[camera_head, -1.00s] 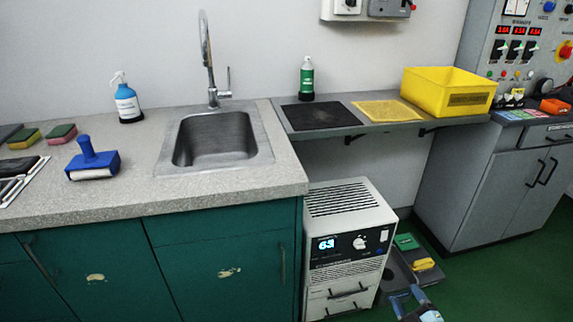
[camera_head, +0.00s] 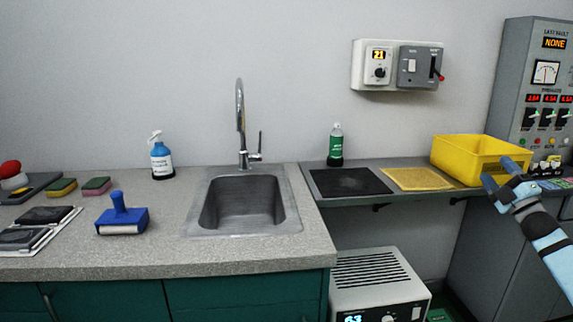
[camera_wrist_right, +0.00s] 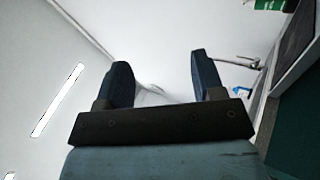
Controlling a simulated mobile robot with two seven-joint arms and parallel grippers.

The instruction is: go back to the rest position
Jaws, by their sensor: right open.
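My right gripper (camera_head: 505,173) is raised at the right of the head view, in front of the yellow bin (camera_head: 466,152). Its two dark blue fingers stand apart with nothing between them. The right wrist view shows the same gripper (camera_wrist_right: 155,80), open and empty, against the white wall and ceiling, with the faucet (camera_wrist_right: 238,62) to its right. I cannot tell from the head view how far the gripper is from the bin. My left gripper is not in view.
A grey counter holds the sink (camera_head: 242,205), a blue roller (camera_head: 122,216), a spray bottle (camera_head: 162,158) and sponges. A shelf carries a black mat (camera_head: 348,182), a yellow mat (camera_head: 418,179) and a green bottle (camera_head: 335,146). A white unit (camera_head: 375,275) stands below. A control cabinet (camera_head: 510,80) is at right.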

